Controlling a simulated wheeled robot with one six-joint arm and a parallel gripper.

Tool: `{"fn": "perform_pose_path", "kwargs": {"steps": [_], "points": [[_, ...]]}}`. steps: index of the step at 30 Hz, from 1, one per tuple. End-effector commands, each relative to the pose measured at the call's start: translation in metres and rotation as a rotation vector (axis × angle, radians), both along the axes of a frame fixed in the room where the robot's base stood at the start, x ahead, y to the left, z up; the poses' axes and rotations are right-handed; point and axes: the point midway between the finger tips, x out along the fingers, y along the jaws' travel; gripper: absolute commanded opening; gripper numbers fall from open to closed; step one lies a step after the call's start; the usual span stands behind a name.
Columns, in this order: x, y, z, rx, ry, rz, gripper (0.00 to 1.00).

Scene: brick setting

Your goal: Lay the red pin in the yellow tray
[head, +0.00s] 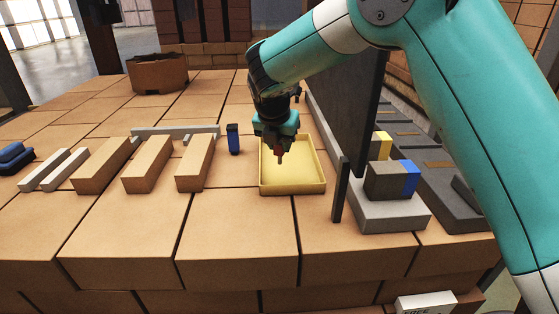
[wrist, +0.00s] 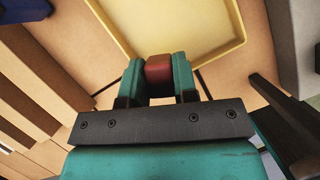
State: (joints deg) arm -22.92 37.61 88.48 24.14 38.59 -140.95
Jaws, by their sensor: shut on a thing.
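My gripper (head: 281,150) is over the yellow tray, pointing down. It is shut on the red pin, whose end (wrist: 158,70) shows between the two teal fingers (wrist: 158,78) in the wrist view. In the head view the red pin (head: 280,159) sticks out below the fingers, small and partly hidden. The yellow tray (head: 292,189) is shallow, rectangular and empty apart from what the gripper covers. It also shows in the wrist view (wrist: 190,28), beyond the fingertips. I cannot tell whether the pin touches the tray floor.
A blue upright piece (head: 233,140) stands just left of the tray, with several tan blocks (head: 195,163) further left. A dark upright panel (head: 345,110) stands close on the right. Beyond it is a grey block (head: 390,212) carrying dark, blue and yellow pieces. Brick surface in front is clear.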

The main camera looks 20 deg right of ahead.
Motion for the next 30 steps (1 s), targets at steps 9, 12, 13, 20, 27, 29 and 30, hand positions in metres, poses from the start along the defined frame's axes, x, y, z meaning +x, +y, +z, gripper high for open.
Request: {"fn": "perform_pose_path", "kwargs": {"steps": [9,12,13,20,27,29,30], "points": [[0.000,0.001,-0.036,-0.001,0.003,0.001,0.00],[-0.001,0.002,-0.051,-0.001,0.003,0.002,0.00],[0.000,0.002,-0.054,-0.001,0.002,0.002,0.00],[0.000,0.002,-0.059,0.001,-0.001,0.002,0.00],[0.000,0.002,-0.061,0.000,0.000,0.001,0.41],[0.000,0.002,-0.061,0.000,0.000,0.001,0.53],[0.000,0.002,-0.061,0.000,0.000,0.001,0.53]]}}
